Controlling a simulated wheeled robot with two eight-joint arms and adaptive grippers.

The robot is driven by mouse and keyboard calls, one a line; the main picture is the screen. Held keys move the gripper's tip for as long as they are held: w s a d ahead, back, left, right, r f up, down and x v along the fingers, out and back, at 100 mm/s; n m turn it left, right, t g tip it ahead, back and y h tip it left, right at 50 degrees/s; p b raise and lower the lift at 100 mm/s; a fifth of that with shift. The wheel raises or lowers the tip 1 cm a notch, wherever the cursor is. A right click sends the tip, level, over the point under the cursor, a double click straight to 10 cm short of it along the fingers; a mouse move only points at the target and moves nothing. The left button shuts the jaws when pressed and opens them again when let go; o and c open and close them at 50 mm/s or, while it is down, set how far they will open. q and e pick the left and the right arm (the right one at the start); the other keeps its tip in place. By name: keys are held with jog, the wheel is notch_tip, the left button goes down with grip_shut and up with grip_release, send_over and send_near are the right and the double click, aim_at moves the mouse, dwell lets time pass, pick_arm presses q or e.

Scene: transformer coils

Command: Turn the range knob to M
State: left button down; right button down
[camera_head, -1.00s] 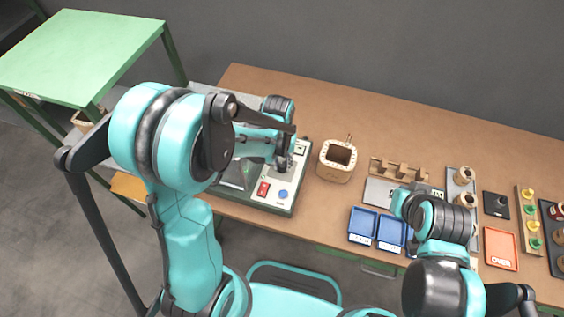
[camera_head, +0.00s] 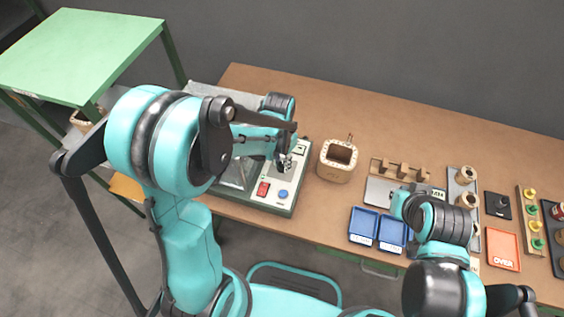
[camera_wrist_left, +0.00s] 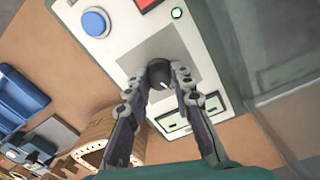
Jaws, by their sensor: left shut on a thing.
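The range knob (camera_wrist_left: 159,73) is a small black round knob with a white pointer mark, on a grey plate of the control panel. In the left wrist view my left gripper (camera_wrist_left: 160,83) has its fingertips on both sides of the knob and is shut on it. The letters around the knob are too small to read. In the head view the left gripper (camera_head: 286,160) is over the panel of the machine (camera_head: 270,206) and hides the knob. My right gripper is hidden behind its own arm at the right of the head view.
Beside the knob are a blue button (camera_wrist_left: 95,22), a red switch (camera_head: 263,189) and a small lit green lamp (camera_wrist_left: 177,13). A wooden coil box (camera_head: 337,161) stands right of the machine. Blue trays (camera_head: 363,226) and an orange tray (camera_head: 503,250) lie farther right.

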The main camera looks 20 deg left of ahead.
aim_at(281, 163)
pick_arm(q)
jog(key=shift+m, duration=0.4)
jog(key=c, duration=1.3)
grip_release()
notch_tip(281, 163, up, 12)
jog(key=shift+a, duration=0.2)
jog(key=shift+w, duration=0.1)
